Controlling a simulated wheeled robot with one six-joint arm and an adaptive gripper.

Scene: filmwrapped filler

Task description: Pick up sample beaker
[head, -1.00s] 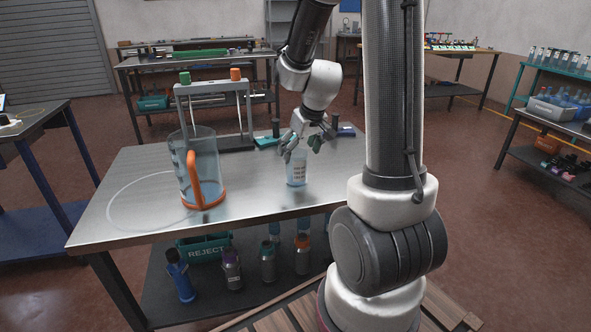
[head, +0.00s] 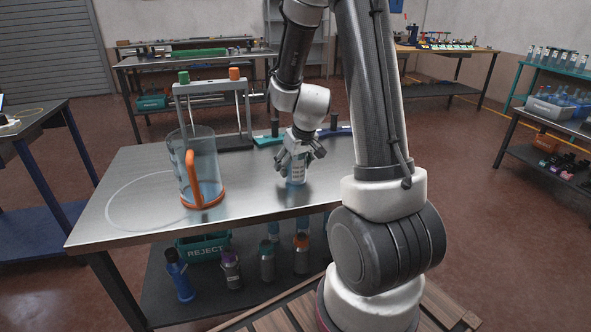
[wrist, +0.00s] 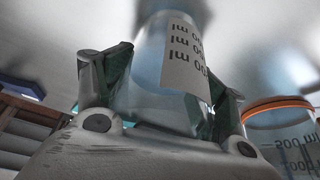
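The sample beaker (head: 296,178) is a small clear vessel with a white printed label. It stands upright on the steel table (head: 130,222), right of the large jug. My gripper (head: 296,166) comes down over it from above, with its fingers on either side. In the wrist view the beaker (wrist: 155,75) lies between the green-padded fingers of my gripper (wrist: 170,95). The pads are very near the glass, and firm contact is not clear. The gripper hides the beaker's upper part in the head view.
A large clear jug (head: 207,165) with an orange handle and base stands to the left, before a grey stand (head: 237,140). Its orange rim also shows in the wrist view (wrist: 277,104). Teal and blue tools (head: 268,140) lie behind my gripper. The table's left front is clear.

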